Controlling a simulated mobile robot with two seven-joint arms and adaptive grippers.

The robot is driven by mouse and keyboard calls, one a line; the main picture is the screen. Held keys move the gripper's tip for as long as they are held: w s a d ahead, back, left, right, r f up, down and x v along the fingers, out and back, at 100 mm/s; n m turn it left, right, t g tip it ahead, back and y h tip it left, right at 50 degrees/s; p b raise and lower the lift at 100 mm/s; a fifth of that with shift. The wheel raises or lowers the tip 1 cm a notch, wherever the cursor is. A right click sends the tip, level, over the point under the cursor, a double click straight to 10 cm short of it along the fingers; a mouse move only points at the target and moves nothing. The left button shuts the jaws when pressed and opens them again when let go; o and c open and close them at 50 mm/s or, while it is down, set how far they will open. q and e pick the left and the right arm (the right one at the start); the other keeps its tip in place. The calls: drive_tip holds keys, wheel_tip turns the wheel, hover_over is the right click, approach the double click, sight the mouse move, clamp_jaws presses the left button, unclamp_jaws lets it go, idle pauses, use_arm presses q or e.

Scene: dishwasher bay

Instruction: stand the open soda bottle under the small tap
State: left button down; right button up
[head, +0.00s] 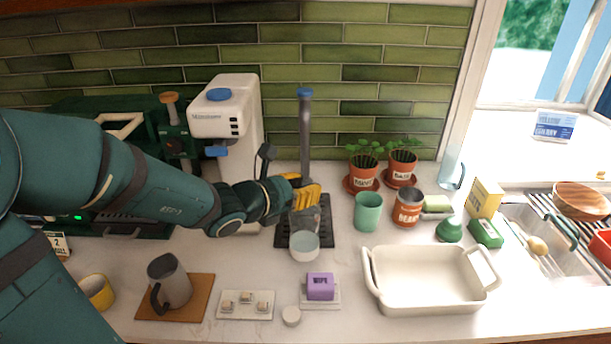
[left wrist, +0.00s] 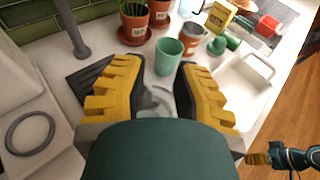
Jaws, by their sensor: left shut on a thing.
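My left gripper (head: 304,197) is shut on a clear, see-through vessel (head: 305,222), probably the soda bottle; the fingers hide its upper part. In the left wrist view the clear vessel (left wrist: 157,98) shows between the yellow fingers (left wrist: 150,90). A pale round part (head: 304,246) shows directly below it; I cannot tell whether it belongs to it or is a separate cup. The slim grey tap (head: 305,125) with a blue top stands behind the gripper, over a dark slotted mat (head: 326,232). My right gripper (left wrist: 258,159) shows small in the left wrist view; its opening is unclear.
A white machine (head: 240,105) stands left of the tap. A green cup (head: 368,212), a bean can (head: 407,208) and potted plants (head: 363,178) stand to the right. A cream baking dish (head: 430,305), purple box (head: 320,287) and grey jug (head: 172,280) are nearer.

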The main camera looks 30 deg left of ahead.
use_arm(q)
drive_tip(key=w+a+p, duration=0.1)
drive_tip(key=w+a, duration=0.3)
drive_tip(key=w, duration=0.3)
drive_tip(key=w+a+f, duration=0.1)
drive_tip(key=w+a, duration=0.3)
drive_tip(key=w, duration=0.3)
drive_tip(key=shift+a+f+p, duration=0.25)
drive_tip(key=shift+p, duration=0.15)
drive_tip(key=shift+f, duration=0.15)
drive_tip(key=c, duration=0.8)
unclamp_jaws()
